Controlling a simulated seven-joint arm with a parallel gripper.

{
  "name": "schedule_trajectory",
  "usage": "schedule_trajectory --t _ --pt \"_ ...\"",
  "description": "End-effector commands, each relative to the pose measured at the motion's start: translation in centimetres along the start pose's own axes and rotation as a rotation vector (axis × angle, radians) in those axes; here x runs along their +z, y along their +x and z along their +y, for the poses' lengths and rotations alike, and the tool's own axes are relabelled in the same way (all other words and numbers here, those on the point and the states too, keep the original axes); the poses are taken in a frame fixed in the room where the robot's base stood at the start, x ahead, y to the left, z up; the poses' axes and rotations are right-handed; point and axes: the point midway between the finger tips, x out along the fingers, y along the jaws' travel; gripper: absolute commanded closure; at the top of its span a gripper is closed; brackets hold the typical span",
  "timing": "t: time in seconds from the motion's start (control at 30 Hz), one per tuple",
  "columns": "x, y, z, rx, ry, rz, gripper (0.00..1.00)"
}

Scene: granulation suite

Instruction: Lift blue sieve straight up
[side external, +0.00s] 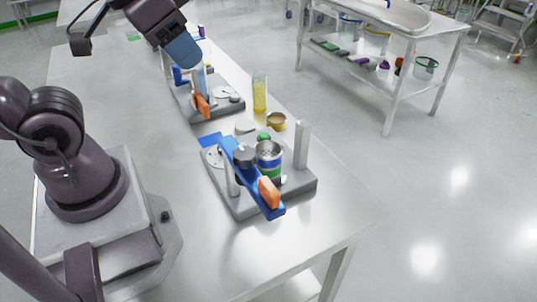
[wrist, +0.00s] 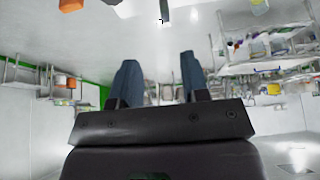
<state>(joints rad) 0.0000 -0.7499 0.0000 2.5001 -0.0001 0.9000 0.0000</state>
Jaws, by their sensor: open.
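A small round stack (side external: 269,160) with silver, green and blue bands stands on the nearer grey fixture (side external: 245,205) in the side external view. Its blue band near the bottom may be the blue sieve; I cannot tell the separate rings apart well. A blue lever with an orange end crosses in front of its lower left. My gripper (side external: 186,52) is high up at the back, over the far fixture and well away from the stack. In the wrist view my gripper (wrist: 159,62) shows two blue-grey fingers spread apart with nothing between them.
The far fixture (side external: 205,105) also has an orange-ended lever. A yellow-filled cylinder (side external: 260,92) and a small brass-coloured dish (side external: 277,121) stand between the fixtures' right sides. A grey post (side external: 302,145) rises right of the stack. The near table surface (side external: 345,215) is clear.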

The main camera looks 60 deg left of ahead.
Motion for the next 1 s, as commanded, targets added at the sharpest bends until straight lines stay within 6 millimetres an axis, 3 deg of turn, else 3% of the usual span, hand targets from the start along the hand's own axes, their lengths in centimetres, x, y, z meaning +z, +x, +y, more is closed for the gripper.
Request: schedule_trajectory --t 0.27,0.37,0.6,0.8,1.0 --pt "0.2 1.0 -0.3 -0.007 -0.012 -0.052 0.58" --pt "0.0 2.8 -0.6 -0.013 -0.025 -0.138 0.58" --pt "-1.8 9.3 -1.6 -0.014 -0.034 -0.336 0.58" --pt "-3.0 14.4 -2.3 0.003 -0.014 -0.404 0.58" --pt "-5.1 16.5 -2.5 0.013 0.031 -0.349 0.58"
